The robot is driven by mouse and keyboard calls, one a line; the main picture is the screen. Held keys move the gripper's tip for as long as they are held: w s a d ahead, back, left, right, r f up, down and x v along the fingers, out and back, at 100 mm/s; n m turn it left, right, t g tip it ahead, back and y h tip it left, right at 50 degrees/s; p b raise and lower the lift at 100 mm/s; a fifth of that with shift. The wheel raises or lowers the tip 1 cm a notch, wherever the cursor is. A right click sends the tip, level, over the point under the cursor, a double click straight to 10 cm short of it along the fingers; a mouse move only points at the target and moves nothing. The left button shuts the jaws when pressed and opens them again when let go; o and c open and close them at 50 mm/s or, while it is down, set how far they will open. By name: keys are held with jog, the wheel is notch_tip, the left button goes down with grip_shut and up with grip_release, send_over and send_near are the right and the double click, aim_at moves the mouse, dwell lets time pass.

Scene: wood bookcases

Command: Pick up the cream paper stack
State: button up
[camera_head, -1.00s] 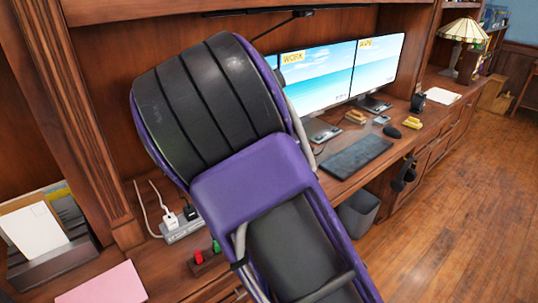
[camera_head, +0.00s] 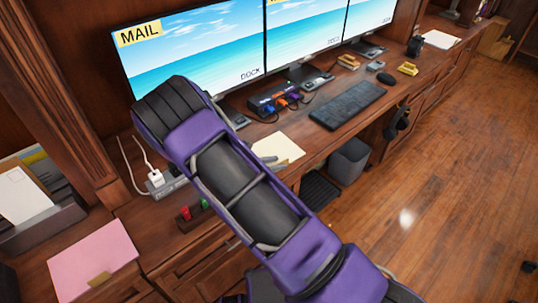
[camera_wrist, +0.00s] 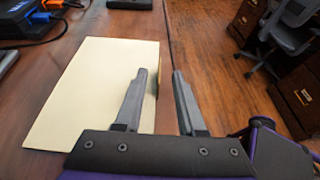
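The cream paper stack (camera_wrist: 92,92) lies flat on the wooden desk near its front edge. In the head view the stack (camera_head: 280,149) shows beyond my arm, partly covered by it. In the wrist view my gripper (camera_wrist: 162,74) is open, with a clear gap between its two fingers. The left finger overlaps the right part of the stack in the picture, and the right finger is over the floor beyond the desk edge. Nothing is between the fingers except possibly the stack's right edge; I cannot tell the height.
A hub with cables (camera_head: 275,98), a keyboard (camera_head: 347,103) and monitors (camera_head: 190,46) stand behind the stack. A pink paper stack (camera_head: 92,260) and a letter holder (camera_head: 38,208) are at left. A bin (camera_head: 349,160) stands below the desk. An office chair (camera_wrist: 285,38) is at right.

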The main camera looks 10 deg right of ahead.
aim_at(282, 162)
jog(key=x, duration=0.3)
jog(key=shift+f, duration=0.1)
grip_shut()
dwell(1.3)
